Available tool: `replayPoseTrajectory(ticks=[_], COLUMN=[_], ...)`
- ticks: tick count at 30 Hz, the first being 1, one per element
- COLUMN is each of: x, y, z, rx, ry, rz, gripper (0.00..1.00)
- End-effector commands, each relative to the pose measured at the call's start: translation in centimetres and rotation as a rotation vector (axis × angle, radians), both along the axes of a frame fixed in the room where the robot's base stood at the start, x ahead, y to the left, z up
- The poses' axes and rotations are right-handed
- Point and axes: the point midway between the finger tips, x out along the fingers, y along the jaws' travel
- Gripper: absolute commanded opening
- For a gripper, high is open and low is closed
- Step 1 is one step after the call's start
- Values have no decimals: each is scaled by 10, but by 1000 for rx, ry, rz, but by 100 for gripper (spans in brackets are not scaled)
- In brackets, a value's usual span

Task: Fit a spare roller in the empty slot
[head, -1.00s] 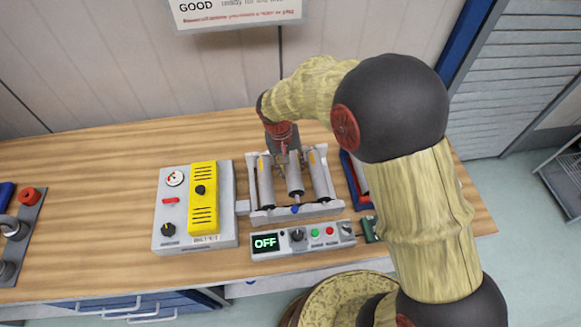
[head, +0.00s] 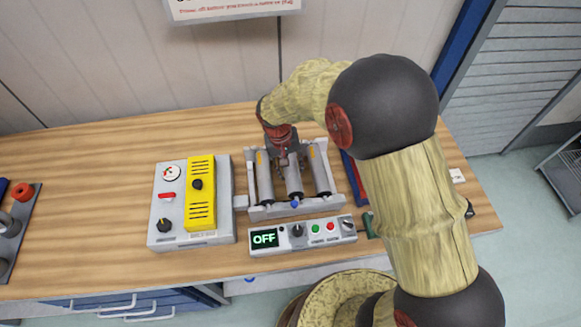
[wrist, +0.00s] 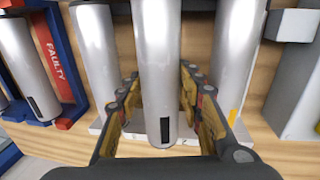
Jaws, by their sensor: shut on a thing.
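My gripper (wrist: 160,115) is shut on a silver roller (wrist: 157,65) with a dark mark near its front end. In the head view, this roller (head: 293,180) lies lengthwise between two other rollers, over the middle of the grey roller rack (head: 296,210). The left roller (head: 264,180) and right roller (head: 321,172) sit in the rack with orange marks. In the wrist view the held roller looks nearer than its neighbours; whether it touches the slot seats cannot be told. My gripper (head: 287,156) hides its far end.
A control box (head: 266,238) reading OFF stands before the rack. A grey box with a yellow panel (head: 201,196) is at left. A red and blue tray marked FAULTY (wrist: 57,60) holds a roller (wrist: 22,65). Bare wood lies at the table's back left.

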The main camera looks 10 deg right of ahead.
Motion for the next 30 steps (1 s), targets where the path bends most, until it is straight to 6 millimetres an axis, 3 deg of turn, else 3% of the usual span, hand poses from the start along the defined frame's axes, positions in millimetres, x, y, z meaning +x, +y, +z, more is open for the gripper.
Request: replayPoseTrajectory(ticks=[30], x=[0], y=[0], z=[-17], rx=[0], ry=[-1], rz=[0], gripper=[0])
